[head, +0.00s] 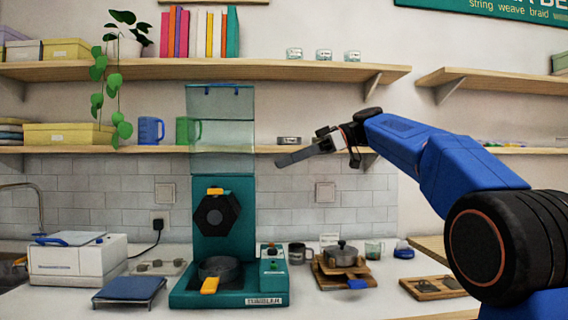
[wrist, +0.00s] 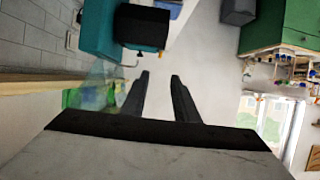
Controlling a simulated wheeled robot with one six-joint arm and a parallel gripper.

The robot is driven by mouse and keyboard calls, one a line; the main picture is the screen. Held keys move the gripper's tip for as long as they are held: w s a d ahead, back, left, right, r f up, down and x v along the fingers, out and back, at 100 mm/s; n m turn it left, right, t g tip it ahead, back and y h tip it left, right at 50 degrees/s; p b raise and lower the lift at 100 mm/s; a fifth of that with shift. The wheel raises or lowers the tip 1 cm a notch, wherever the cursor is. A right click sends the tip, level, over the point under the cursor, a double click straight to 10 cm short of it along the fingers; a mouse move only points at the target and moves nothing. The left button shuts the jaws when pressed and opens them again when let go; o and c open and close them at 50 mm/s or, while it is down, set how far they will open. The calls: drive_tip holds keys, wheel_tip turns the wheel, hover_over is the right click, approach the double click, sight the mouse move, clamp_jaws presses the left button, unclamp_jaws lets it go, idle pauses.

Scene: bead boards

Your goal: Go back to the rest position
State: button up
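My gripper (head: 281,162) is raised in the air in the middle of the head view, at the end of my blue arm, which reaches in from the right. Its dark fingers point left and slightly down, in front of the tiled wall, apart from the counter. In the wrist view my gripper (wrist: 160,76) shows two dark fingers with a clear gap between them and nothing held. The teal press machine (head: 225,236) stands on the counter left of and below the gripper, with a dark hexagonal plate and a round pan with orange handles.
A wooden shelf (head: 330,72) runs above the gripper, and a lower shelf (head: 95,149) lies behind it. The counter holds a white machine (head: 78,262), a blue stand (head: 130,289), a grey mug (head: 299,254), a pot (head: 340,252) on a wooden stand and a wooden tray (head: 425,288).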

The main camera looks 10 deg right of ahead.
drive_tip(key=s+d+f+m+t+h, duration=0.1)
drive_tip(key=s+d+f+m+h, duration=0.3)
drive_tip(key=s+f, duration=0.8)
drive_tip(key=s+d+f+m+t+h, duration=0.2)
drive_tip(key=s+d+f+m+h, duration=0.3)
drive_tip(key=f, duration=1.5)
drive_tip(key=s+d+f+m+t+h, duration=0.1)
drive_tip(key=s+d+f+m+h, duration=0.3)
drive_tip(key=s+f, duration=1.2)
drive_tip(key=s+d+m, duration=0.4)
drive_tip(key=d, duration=0.2)
drive_tip(key=shift+d+f+m+t, duration=0.15)
drive_tip(key=shift+f+m+t, duration=0.15)
drive_tip(key=shift+f+m, duration=0.1)
drive_tip(key=shift+r, duration=0.1)
